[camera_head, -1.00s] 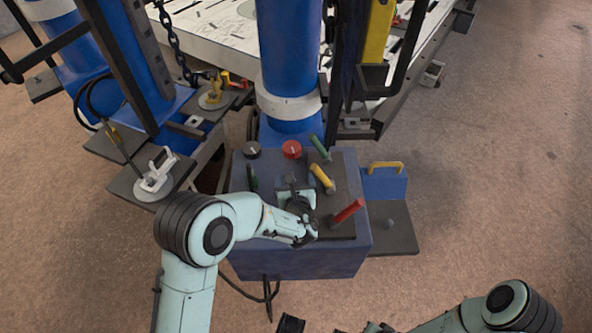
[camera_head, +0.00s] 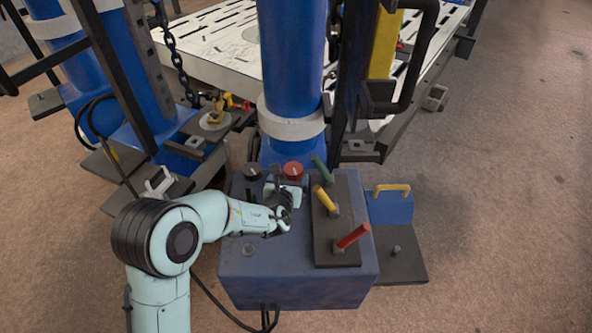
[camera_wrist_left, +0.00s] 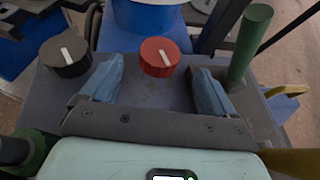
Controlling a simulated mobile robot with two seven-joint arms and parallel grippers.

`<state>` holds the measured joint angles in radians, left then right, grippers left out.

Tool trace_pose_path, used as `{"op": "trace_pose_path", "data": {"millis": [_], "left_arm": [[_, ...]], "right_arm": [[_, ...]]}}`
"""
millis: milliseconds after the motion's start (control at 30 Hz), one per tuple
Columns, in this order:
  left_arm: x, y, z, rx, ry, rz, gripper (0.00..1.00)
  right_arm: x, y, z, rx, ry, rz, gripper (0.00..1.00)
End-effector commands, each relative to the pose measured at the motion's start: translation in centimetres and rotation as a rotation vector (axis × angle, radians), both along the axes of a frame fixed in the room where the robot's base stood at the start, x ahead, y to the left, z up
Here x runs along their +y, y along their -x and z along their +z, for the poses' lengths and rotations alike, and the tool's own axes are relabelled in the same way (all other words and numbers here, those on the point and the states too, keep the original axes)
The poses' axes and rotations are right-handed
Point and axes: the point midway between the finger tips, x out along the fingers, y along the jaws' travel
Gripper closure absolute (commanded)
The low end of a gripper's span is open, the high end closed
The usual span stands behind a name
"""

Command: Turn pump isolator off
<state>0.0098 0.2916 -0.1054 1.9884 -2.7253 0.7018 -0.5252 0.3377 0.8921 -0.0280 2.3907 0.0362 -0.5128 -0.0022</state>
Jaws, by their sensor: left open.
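Two rotary knobs stand at the back of the blue control box: a red one (camera_head: 293,171) and a black one (camera_head: 252,172). No readable label shows which is the pump isolator. In the left wrist view, the red knob (camera_wrist_left: 159,57) and the black knob (camera_wrist_left: 66,56) each carry a white pointer line. My left gripper (camera_head: 285,184) is open and empty, just in front of the red knob. Contact is not visible. My right gripper is out of view.
The blue box (camera_head: 290,285) carries a dark plate with green (camera_head: 320,165), yellow (camera_head: 325,200) and red (camera_head: 352,237) levers right of my gripper. A blue column (camera_head: 291,70) rises behind the knobs. A yellow handle (camera_head: 392,188) stands at the right.

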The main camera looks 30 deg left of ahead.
Motion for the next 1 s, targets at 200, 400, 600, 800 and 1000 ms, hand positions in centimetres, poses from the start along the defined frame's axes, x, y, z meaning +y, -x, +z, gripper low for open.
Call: {"op": "trace_pose_path", "data": {"millis": [200,400,600,800,1000], "left_arm": [[1.5,-4.0,-2.0,0.000,0.000,0.000,0.11],[2.3,-6.0,-2.7,0.000,0.000,0.001,0.11],[2.5,-6.6,-2.9,0.001,0.000,0.000,0.11],[2.5,-6.6,-2.9,0.000,0.000,0.000,0.11],[2.5,-6.6,-2.9,0.000,0.000,0.000,0.63]], "right_arm": [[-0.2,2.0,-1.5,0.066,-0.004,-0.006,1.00],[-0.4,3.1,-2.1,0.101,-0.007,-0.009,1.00],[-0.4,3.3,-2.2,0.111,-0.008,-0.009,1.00],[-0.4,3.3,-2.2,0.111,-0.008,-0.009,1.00],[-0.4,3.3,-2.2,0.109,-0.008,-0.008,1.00]]}}
